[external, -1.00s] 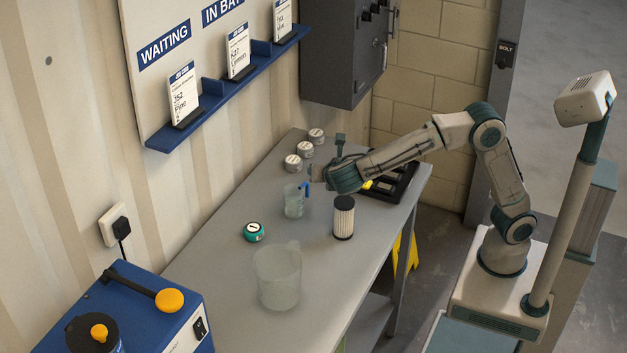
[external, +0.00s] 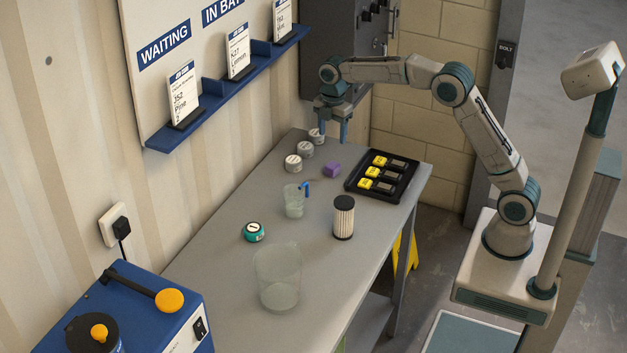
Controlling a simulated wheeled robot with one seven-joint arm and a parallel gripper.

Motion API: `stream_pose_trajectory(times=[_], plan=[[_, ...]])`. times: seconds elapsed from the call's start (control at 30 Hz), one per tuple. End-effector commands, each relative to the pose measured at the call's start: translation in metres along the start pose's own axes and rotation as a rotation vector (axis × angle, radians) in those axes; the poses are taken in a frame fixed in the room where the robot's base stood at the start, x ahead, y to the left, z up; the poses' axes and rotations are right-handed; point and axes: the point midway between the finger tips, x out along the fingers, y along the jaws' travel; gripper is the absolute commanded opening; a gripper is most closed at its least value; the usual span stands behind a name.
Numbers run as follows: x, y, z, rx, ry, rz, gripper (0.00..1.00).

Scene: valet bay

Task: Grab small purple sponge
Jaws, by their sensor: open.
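The small purple sponge (external: 332,170) lies on the grey workbench (external: 225,270), between the round tins and the black tray. My gripper (external: 333,136) points down above the far part of the bench, with its two teal fingers apart. It appears above and just behind the sponge in the picture, apart from it. Nothing shows between the fingers. One tin is partly hidden behind a finger.
Several grey tins (external: 293,163) stand left of the sponge. A black tray (external: 353,186) with yellow and dark pieces is to its right. A small jug (external: 293,204), a pleated filter (external: 343,222), a teal tin (external: 253,232) and a large clear jug (external: 277,278) stand nearer. A dark cabinet (external: 318,55) hangs behind.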

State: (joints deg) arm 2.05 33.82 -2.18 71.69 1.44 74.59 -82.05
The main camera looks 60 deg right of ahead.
Motion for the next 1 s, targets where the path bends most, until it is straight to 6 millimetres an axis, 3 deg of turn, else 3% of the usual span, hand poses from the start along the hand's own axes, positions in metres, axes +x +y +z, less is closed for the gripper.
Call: stream_pose_trajectory(times=[0.4, 0.73, 1.0], plan=[[0.071, 0.000, 0.000, 0.000, -0.002, -0.002, 0.60], [0.099, 0.003, -0.001, 0.000, -0.004, -0.001, 0.60], [0.134, 0.008, -0.003, 0.000, -0.004, 0.000, 0.60]])
